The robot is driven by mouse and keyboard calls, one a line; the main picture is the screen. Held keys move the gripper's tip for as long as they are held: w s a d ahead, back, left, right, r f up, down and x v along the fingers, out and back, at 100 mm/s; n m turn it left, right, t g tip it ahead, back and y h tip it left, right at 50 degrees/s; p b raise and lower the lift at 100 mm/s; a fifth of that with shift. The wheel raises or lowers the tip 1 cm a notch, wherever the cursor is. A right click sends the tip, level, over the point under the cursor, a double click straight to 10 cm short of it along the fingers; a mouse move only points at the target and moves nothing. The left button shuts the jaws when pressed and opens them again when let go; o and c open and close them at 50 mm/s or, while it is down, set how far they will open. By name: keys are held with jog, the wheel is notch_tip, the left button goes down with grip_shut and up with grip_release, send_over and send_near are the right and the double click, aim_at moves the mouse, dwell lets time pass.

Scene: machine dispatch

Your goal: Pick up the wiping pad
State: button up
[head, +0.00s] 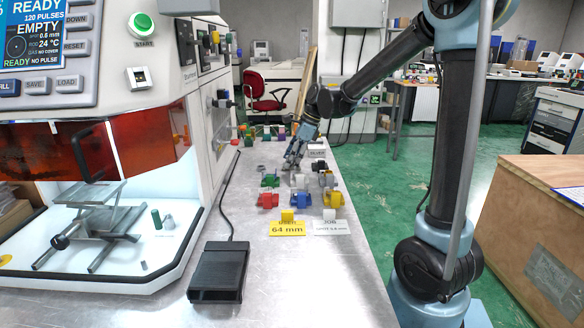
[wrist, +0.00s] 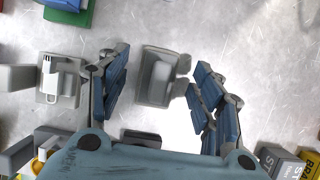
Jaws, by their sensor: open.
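My gripper (head: 293,162) reaches down over the far part of the metal bench. In the wrist view its blue-grey fingers (wrist: 157,80) are apart, with nothing clamped between them. A light grey piece with a raised block (wrist: 158,72) lies on the bench in the gap between the fingers; I cannot tell whether they touch it. A plain white patch (wrist: 180,130) shows lower in the gap, partly hidden by the gripper. I cannot tell for sure which of these is the wiping pad.
Red (head: 268,200), blue (head: 302,199) and yellow (head: 333,199) holders stand nearer on the bench, behind a yellow "64 mm" sign (head: 287,229). Another grey holder (wrist: 60,80) is left of the fingers. Labelled boxes (wrist: 280,162) are at lower right. A black pedal (head: 218,270) lies in front.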

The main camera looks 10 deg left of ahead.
jog(key=shift+a+f, duration=0.1)
jog(key=shift+f, duration=0.1)
jog(key=c, duration=1.2)
jog(key=shift+r, duration=0.1)
